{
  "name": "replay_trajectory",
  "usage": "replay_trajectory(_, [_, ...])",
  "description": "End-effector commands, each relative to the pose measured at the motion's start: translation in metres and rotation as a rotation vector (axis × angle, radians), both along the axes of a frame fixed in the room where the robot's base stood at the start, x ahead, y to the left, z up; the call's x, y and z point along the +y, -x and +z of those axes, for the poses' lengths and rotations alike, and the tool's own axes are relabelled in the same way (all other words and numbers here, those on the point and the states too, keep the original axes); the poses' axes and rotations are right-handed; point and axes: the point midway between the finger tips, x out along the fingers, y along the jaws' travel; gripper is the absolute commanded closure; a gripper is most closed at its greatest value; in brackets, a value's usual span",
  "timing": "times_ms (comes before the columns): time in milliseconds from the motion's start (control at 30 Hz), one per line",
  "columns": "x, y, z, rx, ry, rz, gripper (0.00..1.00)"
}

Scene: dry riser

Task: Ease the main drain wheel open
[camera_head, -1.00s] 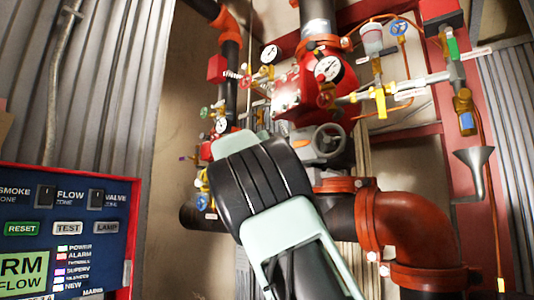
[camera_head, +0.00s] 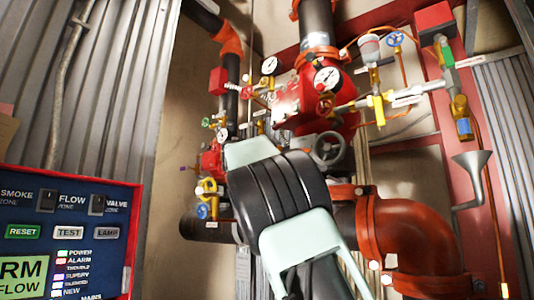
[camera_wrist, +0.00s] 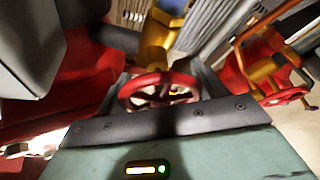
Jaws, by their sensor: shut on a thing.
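In the wrist view a red spoked handwheel (camera_wrist: 160,88) sits on a brass valve body (camera_wrist: 158,45), just beyond my palm. I take it for the main drain wheel; no label on it is readable. My gripper (camera_wrist: 165,80) is shut on this wheel, with the dark fingers at its left and right sides. In the head view my forearm and wrist cover the gripper and the held wheel. How far the wheel is turned cannot be told.
Gauges (camera_head: 327,78), a yellow valve (camera_head: 377,108) and a large orange elbow (camera_head: 415,240) crowd the right. An alarm panel (camera_head: 68,235) stands at left. Another red wheel (camera_wrist: 285,96) shows right in the wrist view.

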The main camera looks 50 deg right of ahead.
Motion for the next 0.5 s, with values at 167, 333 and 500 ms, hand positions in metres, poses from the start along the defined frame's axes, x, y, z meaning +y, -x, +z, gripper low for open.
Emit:
replay_trajectory(167, [0.0002,-0.0002,-0.0004,0.0,0.0,0.0,0.09])
replay_trajectory(333, [0.0001,-0.0002,-0.0003,0.0,0.0,0.0,0.09])
replay_trajectory(500, [0.006,0.0007,-0.0036,-0.001,0.0,0.002,0.09])
